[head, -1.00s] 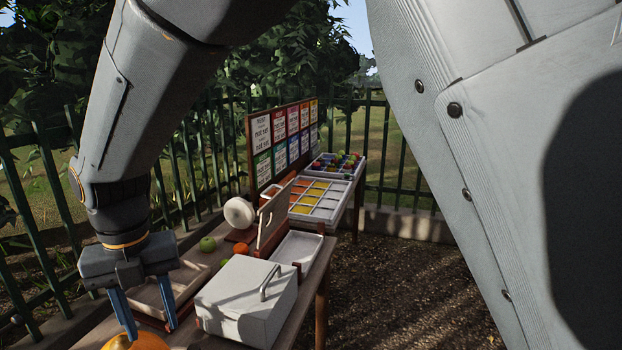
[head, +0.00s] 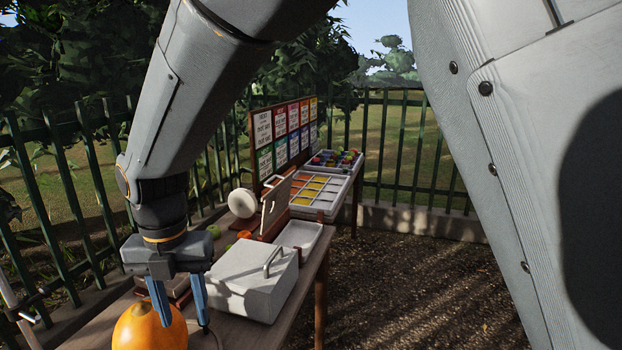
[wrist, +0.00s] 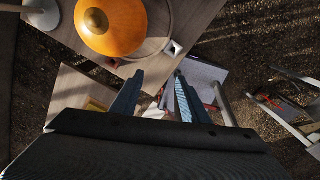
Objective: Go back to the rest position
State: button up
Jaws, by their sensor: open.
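My gripper (head: 177,300) hangs over the near part of the table with its two blue fingers pointing down, apart and with nothing between them. In the wrist view my gripper (wrist: 157,95) also shows parted, empty fingers. An orange pumpkin-like fruit (head: 150,328) sits just in front of and below the fingers in the head view. It also shows at the top of the wrist view (wrist: 110,25). I cannot tell the exact gap between it and the fingers.
A white lidded box (head: 252,280) stands right of my gripper. Behind it are a round white disc (head: 242,203), an upright board (head: 275,208) and a white tray (head: 299,234). A tray of paints (head: 320,190) stands farther back. A green fence (head: 60,215) runs along the left.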

jog(key=w+d+f+m+b, duration=0.2)
jog(key=d+f+m, duration=0.1)
jog(key=d+m, duration=0.4)
jog(key=w+d+f+m+b, duration=0.1)
jog(key=w+d+f+m, duration=0.1)
jog(key=d+m, duration=0.55)
jog(key=w+d+f+m+b, duration=0.25)
jog(key=d+m, duration=0.25)
jog(key=d, duration=0.4)
jog(key=s+d+f+m+b, duration=0.1)
jog(key=s+d+f+m, duration=0.2)
jog(key=d+m, duration=0.6)
jog(key=s+d+f+m+b, duration=0.2)
jog(key=s+d+f+m, duration=0.1)
jog(key=d+m, duration=0.6)
jog(key=shift+s+f+t, duration=0.15)
jog(key=shift+f+t, duration=0.15)
jog(key=shift+f, duration=0.6)
jog(key=shift+c, duration=1.2)
